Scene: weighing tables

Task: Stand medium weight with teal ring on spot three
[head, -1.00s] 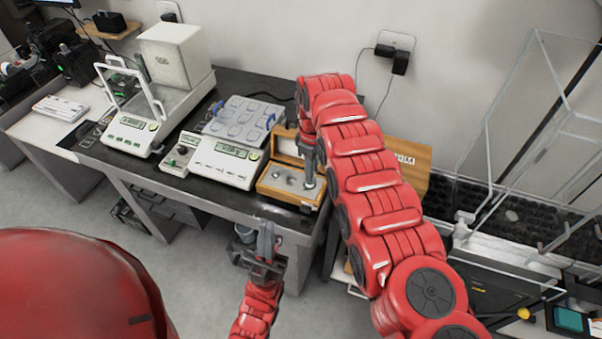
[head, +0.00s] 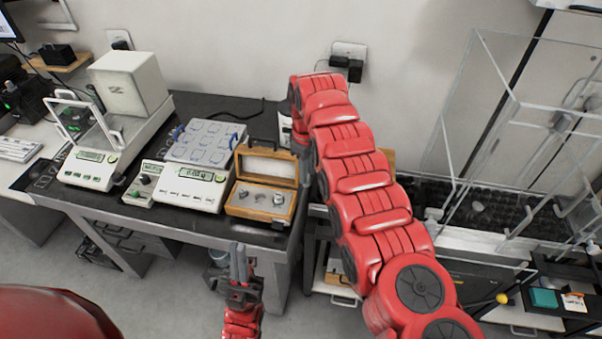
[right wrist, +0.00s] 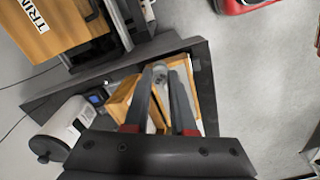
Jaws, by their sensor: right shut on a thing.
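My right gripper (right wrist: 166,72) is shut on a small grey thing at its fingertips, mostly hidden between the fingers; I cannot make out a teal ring. My left gripper (head: 239,262) looks shut and empty, in front of the table edge.
A flat balance (head: 190,190) with a green display stands left of the box. Further left are a small control unit (head: 142,187) and a balance with a glass shield (head: 88,170). A clear glass enclosure (head: 500,150) stands at the right.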

